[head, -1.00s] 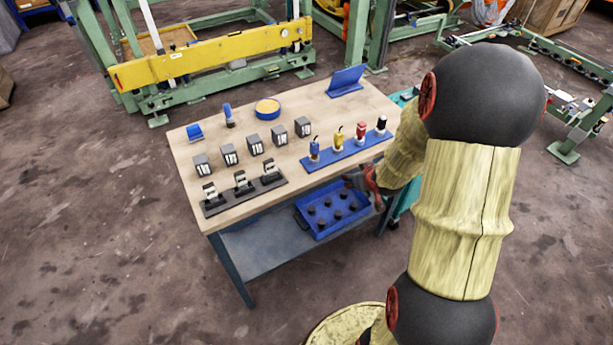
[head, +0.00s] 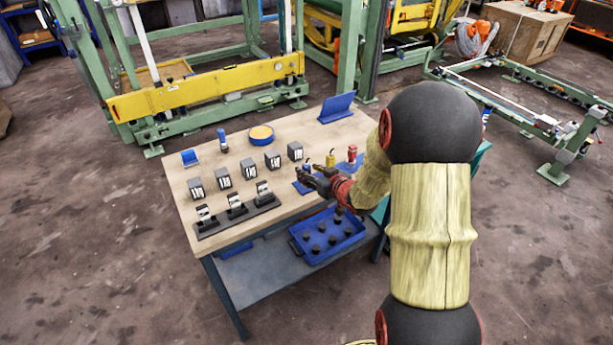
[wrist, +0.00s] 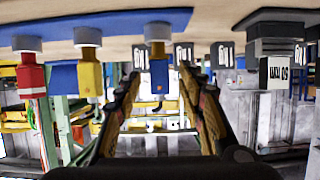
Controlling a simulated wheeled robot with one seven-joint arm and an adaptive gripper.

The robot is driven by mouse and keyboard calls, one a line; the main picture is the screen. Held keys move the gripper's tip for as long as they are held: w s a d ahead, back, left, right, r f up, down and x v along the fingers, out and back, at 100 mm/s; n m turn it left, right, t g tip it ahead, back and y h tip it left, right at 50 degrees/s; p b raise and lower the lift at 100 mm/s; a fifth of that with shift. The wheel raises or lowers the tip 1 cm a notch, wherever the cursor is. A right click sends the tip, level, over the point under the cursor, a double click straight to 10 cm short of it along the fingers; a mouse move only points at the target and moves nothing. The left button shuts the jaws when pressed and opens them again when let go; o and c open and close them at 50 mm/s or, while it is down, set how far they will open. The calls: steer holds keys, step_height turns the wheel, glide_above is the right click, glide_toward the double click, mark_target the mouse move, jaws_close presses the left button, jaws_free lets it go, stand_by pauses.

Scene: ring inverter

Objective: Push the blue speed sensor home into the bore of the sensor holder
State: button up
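The blue speed sensor (head: 307,167) stands upright at the left end of the blue rack near the table's front edge. In the wrist view, where the scene hangs upside down, the blue sensor (wrist: 159,74) appears between my two fingers. My gripper (head: 311,180) is open and level at the rack's front side, its fingers apart with nothing clamped. It also shows in the wrist view (wrist: 160,92). Several dark fixtures with pale parts stand on a black base (head: 237,216) at the table's front left. I cannot tell which part is the sensor holder or see its bore.
A yellow piece (head: 330,160) and a red piece (head: 352,154) stand to the right on the rack. Several grey boxes (head: 222,177) stand behind the black base. A blue tray (head: 345,246) with black knobs sits below the tabletop.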

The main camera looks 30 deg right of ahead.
steer(key=x, duration=0.2)
steer(key=shift+w+f, duration=0.2)
jaws_close()
stand_by(0.4)
